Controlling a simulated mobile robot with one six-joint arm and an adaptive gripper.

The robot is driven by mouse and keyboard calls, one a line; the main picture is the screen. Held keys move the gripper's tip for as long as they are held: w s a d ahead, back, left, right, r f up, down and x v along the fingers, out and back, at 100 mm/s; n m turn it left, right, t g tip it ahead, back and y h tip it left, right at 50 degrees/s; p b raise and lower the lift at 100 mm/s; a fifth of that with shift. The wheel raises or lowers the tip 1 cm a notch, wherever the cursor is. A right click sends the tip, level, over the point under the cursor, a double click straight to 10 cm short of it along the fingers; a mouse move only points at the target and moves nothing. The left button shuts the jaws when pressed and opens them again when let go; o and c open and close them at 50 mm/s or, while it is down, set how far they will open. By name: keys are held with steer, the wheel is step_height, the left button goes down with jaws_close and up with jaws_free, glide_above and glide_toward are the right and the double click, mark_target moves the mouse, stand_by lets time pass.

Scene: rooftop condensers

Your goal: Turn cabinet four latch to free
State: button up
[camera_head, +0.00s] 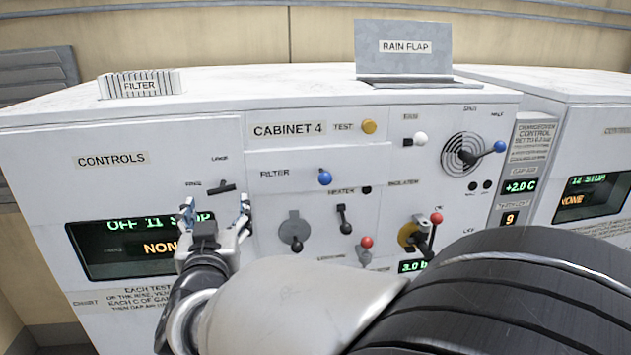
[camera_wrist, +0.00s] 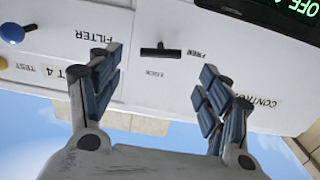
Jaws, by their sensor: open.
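The cabinet four latch (camera_head: 221,187) is a small black bar handle on the white front of cabinet 4, lying roughly level, right of the CONTROLS label. Small lettering stands to its left and above it; the left word looks like FREE but is hard to read. In the wrist view, which is upside down, the latch (camera_wrist: 160,50) shows between and beyond my fingertips. My gripper (camera_head: 216,206) is open and empty, its fingers spread to either side just below the latch in the head view. I see no contact with the latch. My gripper also shows in the wrist view (camera_wrist: 160,72).
A blue filter knob (camera_head: 325,177), a black heater lever (camera_head: 344,218) and a red-tipped lever (camera_head: 435,233) stick out to the right. A dark display (camera_head: 125,248) lies lower left. A rain flap (camera_head: 403,48) stands on top. My arm hides the lower right.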

mark_target(221, 192)
steer(key=p+x, duration=0.1)
steer(key=x, duration=0.7)
steer(key=shift+w+a, duration=0.1)
steer(key=shift+w, duration=0.05)
steer(key=c, duration=0.8)
steer(key=shift+f+m+b, duration=0.15)
steer(key=shift+m+b, duration=0.65)
steer(key=shift+b, duration=0.45)
steer(key=shift+c, duration=0.2)
steer(key=shift+m, duration=0.4)
steer(key=o, duration=0.8)
steer(key=shift+o, duration=0.2)
